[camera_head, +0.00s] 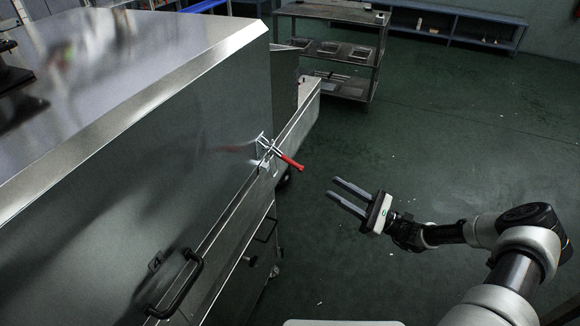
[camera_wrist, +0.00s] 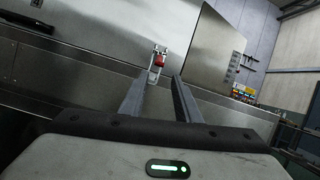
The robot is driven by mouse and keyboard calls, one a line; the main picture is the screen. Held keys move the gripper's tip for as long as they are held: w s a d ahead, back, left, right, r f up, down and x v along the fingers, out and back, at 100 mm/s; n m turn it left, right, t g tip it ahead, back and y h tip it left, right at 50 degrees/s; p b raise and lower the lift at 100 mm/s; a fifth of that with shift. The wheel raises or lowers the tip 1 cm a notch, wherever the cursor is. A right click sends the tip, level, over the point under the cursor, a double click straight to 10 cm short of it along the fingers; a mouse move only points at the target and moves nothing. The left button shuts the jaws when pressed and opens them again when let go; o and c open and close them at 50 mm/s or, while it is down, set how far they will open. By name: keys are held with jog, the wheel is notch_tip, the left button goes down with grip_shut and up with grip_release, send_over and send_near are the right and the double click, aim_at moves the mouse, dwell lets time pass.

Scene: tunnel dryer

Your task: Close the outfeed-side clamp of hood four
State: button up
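The clamp (camera_head: 265,149) with a red-tipped handle (camera_head: 289,161) sits on the side of the steel hood (camera_head: 190,140), near its far end. The handle sticks outward from the hood, away from the wall. A label that reads 4 is on the hood near a black handle. My gripper (camera_head: 342,198) is open and empty, to the right of the clamp and apart from it, its fingers pointing at the hood. In the wrist view the clamp's red handle end (camera_wrist: 158,61) shows beyond and between the two fingertips (camera_wrist: 157,82).
A black bar handle (camera_head: 178,287) juts from the hood's near side. A steel ledge (camera_head: 300,112) runs along below the hood. A steel cart (camera_head: 335,50) stands at the back, with a blue shelf (camera_head: 455,24) by the wall. The green floor (camera_head: 450,130) on the right is clear.

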aim_at(280, 156)
jog(key=x, duration=1.6)
jog(key=shift+s+a, duration=0.1)
grip_shut()
